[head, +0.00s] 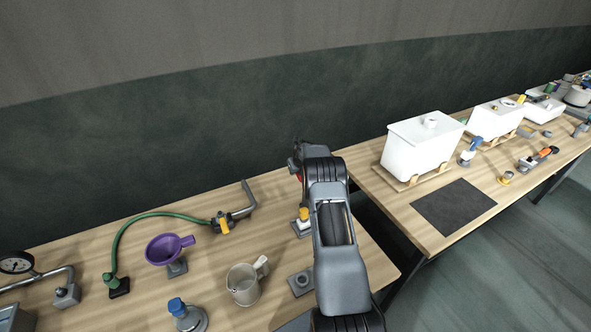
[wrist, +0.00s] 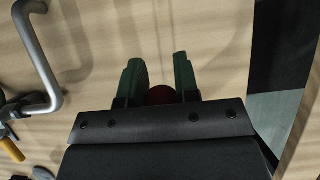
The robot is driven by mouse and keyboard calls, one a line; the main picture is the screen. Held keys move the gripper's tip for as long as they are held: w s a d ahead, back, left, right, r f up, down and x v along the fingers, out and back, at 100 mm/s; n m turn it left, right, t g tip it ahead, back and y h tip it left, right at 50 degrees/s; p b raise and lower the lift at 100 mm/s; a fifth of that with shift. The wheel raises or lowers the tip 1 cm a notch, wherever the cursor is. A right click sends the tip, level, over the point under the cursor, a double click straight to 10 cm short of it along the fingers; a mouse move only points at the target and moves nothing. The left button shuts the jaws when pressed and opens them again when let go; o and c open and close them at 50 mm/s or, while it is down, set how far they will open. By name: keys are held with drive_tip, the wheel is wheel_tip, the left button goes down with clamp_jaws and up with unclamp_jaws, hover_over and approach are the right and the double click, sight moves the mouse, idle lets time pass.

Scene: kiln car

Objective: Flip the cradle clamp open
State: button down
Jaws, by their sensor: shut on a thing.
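My gripper (wrist: 159,72) shows in the wrist view as two dark green fingers, shut on a dark red rounded thing (wrist: 160,95) between them. Most of that thing is hidden by the gripper body. In the head view a small patch of red (head: 299,177) shows beside the end of my arm, above the back of the near table. My arm hides much of what is there. I cannot tell whether the red thing belongs to the cradle clamp. An orange-handled metal device (head: 540,157) lies on the far right table, well away from my gripper.
The near table carries a yellow-topped fitting (head: 304,214) close to my arm, a bent grey pipe (head: 243,205), a purple funnel (head: 165,249), a beige jug (head: 243,286) and a green hose (head: 140,221). White boxes (head: 418,147) stand on the right table. A gap separates the tables.

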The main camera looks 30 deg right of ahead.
idle(0.4)
drive_tip(key=c, duration=0.8)
unclamp_jaws()
drive_tip(key=shift+f, duration=0.1)
drive_tip(key=shift+c, duration=0.2)
drive_tip(key=b+v, duration=0.2)
drive_tip(key=v, duration=1.1)
drive_tip(key=shift+r+b, duration=0.35)
drive_tip(key=shift+r, duration=0.05)
